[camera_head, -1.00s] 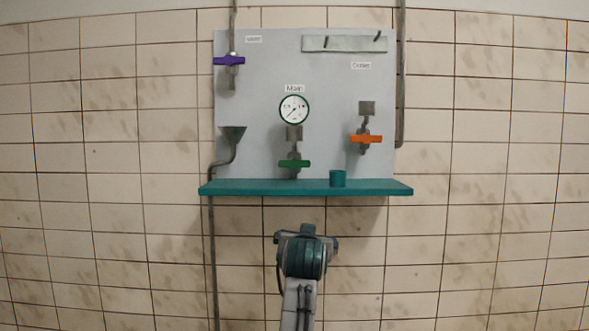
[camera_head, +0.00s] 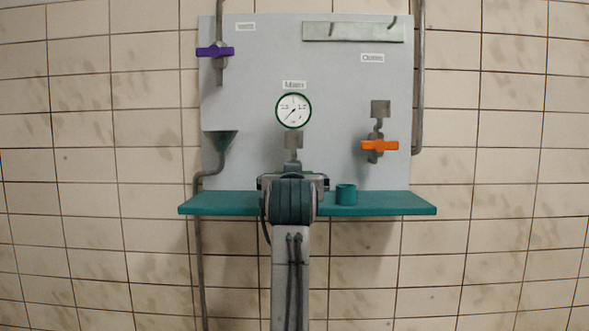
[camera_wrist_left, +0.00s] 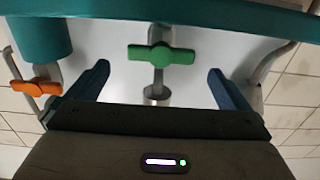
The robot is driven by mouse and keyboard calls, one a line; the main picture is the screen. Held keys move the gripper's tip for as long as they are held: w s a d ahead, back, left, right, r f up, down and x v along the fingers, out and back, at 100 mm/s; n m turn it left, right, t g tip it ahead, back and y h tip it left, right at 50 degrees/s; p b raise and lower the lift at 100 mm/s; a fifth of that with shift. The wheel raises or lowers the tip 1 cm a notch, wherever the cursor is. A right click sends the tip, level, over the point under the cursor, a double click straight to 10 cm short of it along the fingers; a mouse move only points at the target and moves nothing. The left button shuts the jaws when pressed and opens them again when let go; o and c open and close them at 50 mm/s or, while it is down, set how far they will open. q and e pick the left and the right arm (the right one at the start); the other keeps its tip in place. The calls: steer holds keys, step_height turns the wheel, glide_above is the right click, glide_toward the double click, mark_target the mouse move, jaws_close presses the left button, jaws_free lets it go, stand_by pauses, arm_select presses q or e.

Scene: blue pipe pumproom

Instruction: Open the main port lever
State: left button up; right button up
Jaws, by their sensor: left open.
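The green main lever (camera_wrist_left: 175,56) lies crosswise on its grey pipe in the left wrist view, where the panel appears upside down. My left gripper (camera_wrist_left: 158,69) is open and empty, with one blue finger on each side of the lever, both apart from it. In the head view my left gripper (camera_head: 293,181) is in front of the panel below the main gauge (camera_head: 293,110) and hides the green lever. The grey pipe (camera_head: 293,140) under the gauge still shows. My right gripper is in neither view.
A teal shelf (camera_head: 400,204) runs below the levers, with a teal cup (camera_head: 346,196) on it, right of my gripper. An orange lever (camera_head: 379,146) is at right, a purple lever (camera_head: 215,51) at upper left. A funnel (camera_head: 220,139) with a pipe is at left.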

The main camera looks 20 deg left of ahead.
arm_select(q)
steer(key=p+x, duration=0.2)
steer(key=x, duration=0.3)
steer(key=shift+s+a+r+p, duration=0.1)
steer(key=shift+r+p, duration=0.25)
steer(key=shift+p, duration=0.05)
steer(key=x, duration=0.1)
steer(key=p+x, duration=0.1)
steer(key=x, duration=0.1)
steer(key=shift+w+a+f, duration=0.1)
steer(key=shift+w+f, duration=0.15)
steer(key=shift+f, duration=0.15)
steer(key=c, duration=0.7)
steer(key=shift+c, duration=1)
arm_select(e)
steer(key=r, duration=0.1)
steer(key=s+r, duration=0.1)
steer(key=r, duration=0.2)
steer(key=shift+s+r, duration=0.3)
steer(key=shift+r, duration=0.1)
